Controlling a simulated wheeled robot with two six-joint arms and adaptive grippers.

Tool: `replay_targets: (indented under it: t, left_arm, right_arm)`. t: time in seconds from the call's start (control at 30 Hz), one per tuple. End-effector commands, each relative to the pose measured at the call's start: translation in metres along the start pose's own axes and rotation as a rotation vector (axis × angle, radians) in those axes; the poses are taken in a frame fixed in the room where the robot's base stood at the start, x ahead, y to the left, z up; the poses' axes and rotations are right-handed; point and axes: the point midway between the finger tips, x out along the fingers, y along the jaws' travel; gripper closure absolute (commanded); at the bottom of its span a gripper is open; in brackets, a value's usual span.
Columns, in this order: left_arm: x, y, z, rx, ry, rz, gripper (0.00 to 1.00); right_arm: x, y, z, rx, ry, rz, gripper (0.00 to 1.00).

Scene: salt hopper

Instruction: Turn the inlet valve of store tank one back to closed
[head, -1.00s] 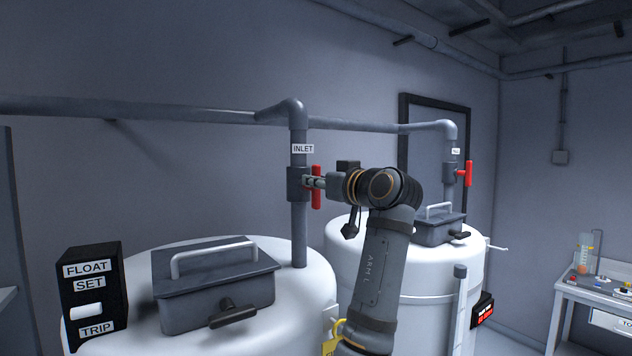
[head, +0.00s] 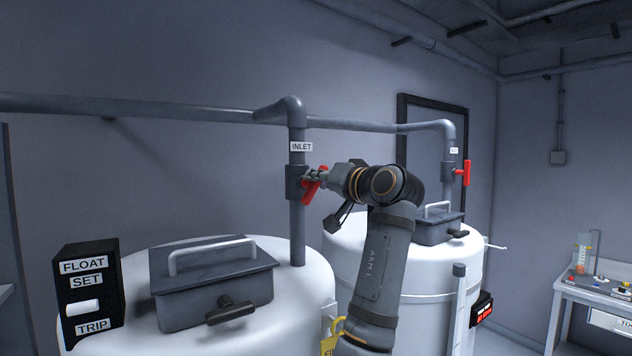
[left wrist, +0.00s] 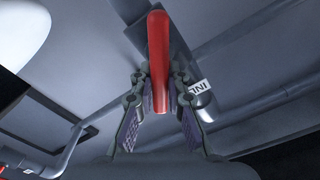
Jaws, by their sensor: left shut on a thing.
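The red handle (head: 310,192) of the inlet valve sits on the vertical pipe above the nearer white tank (head: 130,275). It is tilted, its upper end leaning right. The grey valve body (head: 293,182) is below the INLET label (head: 301,147). My left gripper (head: 318,175) is at the handle from the right, shut on it. In the left wrist view the red handle (left wrist: 159,60) runs between the two fingers of the gripper (left wrist: 162,90). The fingers partly hide the handle in the head view. My right gripper is not in view.
A second white tank (head: 345,270) stands behind to the right, with its own red valve handle (head: 467,173). A grey hatch box (head: 215,285) and a black float box (head: 88,290) are on and beside the nearer tank. A bench (head: 600,298) stands far right.

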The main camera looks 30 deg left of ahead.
Motion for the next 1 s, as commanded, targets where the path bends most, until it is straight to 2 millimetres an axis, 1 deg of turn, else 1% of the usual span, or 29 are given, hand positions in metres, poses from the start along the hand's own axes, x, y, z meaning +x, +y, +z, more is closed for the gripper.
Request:
replay_targets:
  t: [0.6, 0.8, 1.0]
  left_arm:
    - [0.0, 0.009, 0.003, 0.576, 0.001, 0.001, 1.0]
    - [0.0, 0.011, 0.004, 0.731, 0.001, 0.001, 1.0]
    - [0.0, 0.012, 0.005, 0.844, 0.0, 0.002, 1.0]
  right_arm:
    - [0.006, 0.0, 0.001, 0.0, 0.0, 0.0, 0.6]
    - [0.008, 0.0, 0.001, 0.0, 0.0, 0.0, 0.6]
    - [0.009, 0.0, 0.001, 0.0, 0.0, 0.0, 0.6]
